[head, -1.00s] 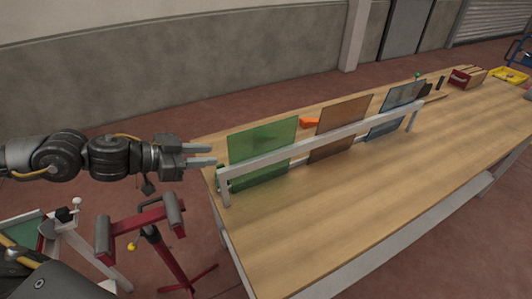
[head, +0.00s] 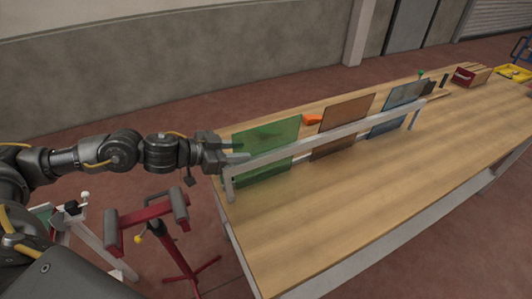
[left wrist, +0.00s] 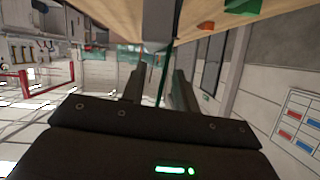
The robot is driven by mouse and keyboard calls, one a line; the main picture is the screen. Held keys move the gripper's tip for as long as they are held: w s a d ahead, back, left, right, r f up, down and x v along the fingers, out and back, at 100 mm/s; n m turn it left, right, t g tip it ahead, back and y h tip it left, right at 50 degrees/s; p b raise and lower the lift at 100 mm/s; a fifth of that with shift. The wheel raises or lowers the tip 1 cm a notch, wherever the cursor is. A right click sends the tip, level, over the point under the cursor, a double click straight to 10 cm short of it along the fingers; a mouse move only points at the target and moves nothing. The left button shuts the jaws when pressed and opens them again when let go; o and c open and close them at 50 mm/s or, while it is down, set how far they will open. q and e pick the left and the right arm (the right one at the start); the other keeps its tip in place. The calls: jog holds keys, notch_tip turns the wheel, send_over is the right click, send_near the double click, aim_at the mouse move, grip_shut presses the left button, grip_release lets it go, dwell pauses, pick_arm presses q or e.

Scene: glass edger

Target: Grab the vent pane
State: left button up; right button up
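Three upright panes stand in a pale rack (head: 330,133) on the wooden table: a green pane (head: 268,140) nearest my left arm, a bronze pane (head: 345,112) in the middle and a blue pane (head: 398,98) farthest. No label shows which is the vent pane. My left gripper (head: 238,152) is at the green pane's left edge. In the left wrist view its fingers (left wrist: 160,88) are apart, with the green pane (left wrist: 163,78) edge-on between them and a gap on either side. My right gripper is not in view.
The rack's front rail runs close by my left gripper. An orange item (head: 312,119) lies behind the panes. A red stand (head: 150,222) with grey rollers is below my left arm. A red box (head: 470,75) and a yellow tray (head: 513,74) are at the far end. The table front (head: 360,205) is clear.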

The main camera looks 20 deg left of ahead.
pick_arm(q)
jog(key=x, duration=0.2)
jog(key=shift+w+d+f, duration=0.1)
jog(key=shift+w+d, duration=0.05)
jog(key=shift+w, duration=0.15)
grip_shut()
dwell(1.2)
